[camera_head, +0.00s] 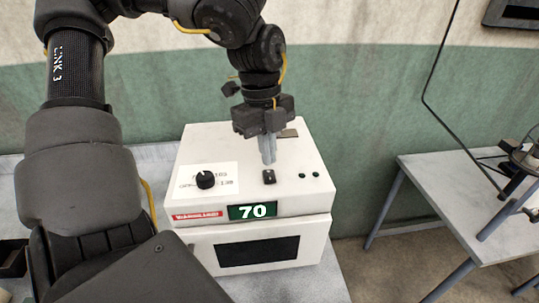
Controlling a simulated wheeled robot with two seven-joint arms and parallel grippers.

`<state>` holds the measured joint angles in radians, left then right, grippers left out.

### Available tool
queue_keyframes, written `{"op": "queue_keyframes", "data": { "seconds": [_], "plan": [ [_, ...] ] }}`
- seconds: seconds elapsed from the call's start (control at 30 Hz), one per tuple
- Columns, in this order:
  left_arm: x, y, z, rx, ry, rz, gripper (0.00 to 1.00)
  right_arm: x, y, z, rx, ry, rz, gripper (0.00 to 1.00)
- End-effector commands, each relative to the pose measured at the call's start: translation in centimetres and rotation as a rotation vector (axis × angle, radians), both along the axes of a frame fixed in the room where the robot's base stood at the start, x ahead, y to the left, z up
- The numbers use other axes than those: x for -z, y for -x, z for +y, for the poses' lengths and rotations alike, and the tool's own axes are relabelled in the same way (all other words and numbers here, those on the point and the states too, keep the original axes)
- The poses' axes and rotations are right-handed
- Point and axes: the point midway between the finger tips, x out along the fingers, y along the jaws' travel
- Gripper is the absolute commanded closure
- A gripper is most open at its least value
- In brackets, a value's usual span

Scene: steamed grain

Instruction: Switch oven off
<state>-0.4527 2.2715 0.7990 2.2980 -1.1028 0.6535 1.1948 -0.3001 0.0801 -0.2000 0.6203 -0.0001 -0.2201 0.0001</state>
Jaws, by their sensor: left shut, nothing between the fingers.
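The white oven (255,205) stands on a table in the middle of the head view. Its front display (252,211) is lit and reads 70. On its sloped top are a black round knob (206,180) at the left and a small black switch (269,177) right of centre. My left gripper (268,160) points down over the oven top, with its fingers shut and empty. The fingertips are just above and behind the black switch; I cannot tell whether they touch anything. My right gripper is not in view.
Two small dark buttons or lights (308,175) sit right of the switch. A second grey table (455,195) stands at the right with equipment on it. A dark cable hangs down the wall (390,140) behind.

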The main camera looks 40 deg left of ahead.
Motion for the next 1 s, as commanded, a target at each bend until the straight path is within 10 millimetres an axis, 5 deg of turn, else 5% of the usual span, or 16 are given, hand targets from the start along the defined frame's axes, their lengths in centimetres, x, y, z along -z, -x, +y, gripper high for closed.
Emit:
{"op": "queue_keyframes", "data": {
  "seconds": [0.5, 1.0],
  "plan": [
    [-4.5, 0.0, 0.0, 0.0, 0.0, -0.001, 1.0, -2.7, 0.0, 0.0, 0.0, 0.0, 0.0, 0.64],
    [-4.8, 0.0, 0.0, 0.0, 0.0, 0.0, 1.0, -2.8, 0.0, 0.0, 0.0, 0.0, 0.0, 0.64]
  ]
}}
